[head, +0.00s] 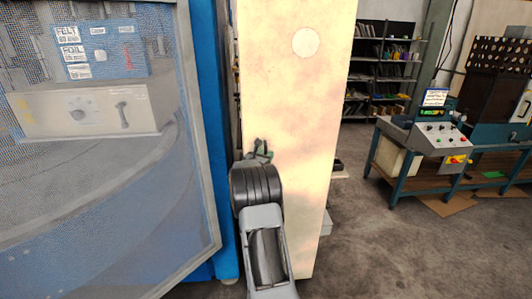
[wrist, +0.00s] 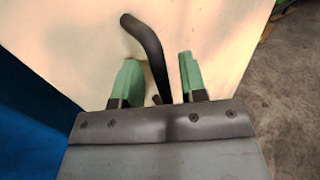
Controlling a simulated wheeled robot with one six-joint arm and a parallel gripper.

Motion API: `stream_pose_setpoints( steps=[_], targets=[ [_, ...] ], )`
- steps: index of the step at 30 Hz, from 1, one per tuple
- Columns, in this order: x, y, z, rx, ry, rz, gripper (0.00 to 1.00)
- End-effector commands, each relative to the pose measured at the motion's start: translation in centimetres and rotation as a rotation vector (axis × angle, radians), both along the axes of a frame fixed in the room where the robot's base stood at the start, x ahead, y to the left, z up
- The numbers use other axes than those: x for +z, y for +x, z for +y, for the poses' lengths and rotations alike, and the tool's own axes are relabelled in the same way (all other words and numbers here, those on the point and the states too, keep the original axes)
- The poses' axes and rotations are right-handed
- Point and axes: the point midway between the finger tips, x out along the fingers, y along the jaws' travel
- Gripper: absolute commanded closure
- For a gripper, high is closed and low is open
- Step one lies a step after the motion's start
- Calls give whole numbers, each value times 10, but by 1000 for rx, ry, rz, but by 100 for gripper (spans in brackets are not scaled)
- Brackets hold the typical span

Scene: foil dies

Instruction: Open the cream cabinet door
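The cream cabinet door (head: 295,100) stands upright in the middle of the head view, with a pale round spot near its top. It also fills much of the wrist view (wrist: 70,45). A black bent handle (wrist: 145,42) sticks out from it in the wrist view. My gripper (wrist: 158,68) has its two green fingers apart, one on each side of the handle, with visible gaps. In the head view my gripper (head: 260,150) is in front of the cream face and my arm hides the handle. I cannot tell whether the door is ajar.
A blue-framed mesh panel (head: 110,180) stands close on the left. A dark shelf rack (head: 385,60) is at the back. A workbench with a grey control box (head: 430,135) stands at right. The concrete floor (head: 400,245) right of the door is clear.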

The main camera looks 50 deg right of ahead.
Motion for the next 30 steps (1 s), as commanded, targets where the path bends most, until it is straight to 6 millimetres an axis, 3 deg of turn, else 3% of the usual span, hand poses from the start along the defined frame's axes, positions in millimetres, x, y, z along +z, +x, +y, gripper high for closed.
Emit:
stream_pose_setpoints(
  steps=[14, 25, 30],
  targets=[
    [0, 3, -8, 1, 0, 0, 62],
    [0, 2, -8, 1, 0, 0, 98],
    [0, 2, -8, 1, 0, 0, 100]
  ],
)
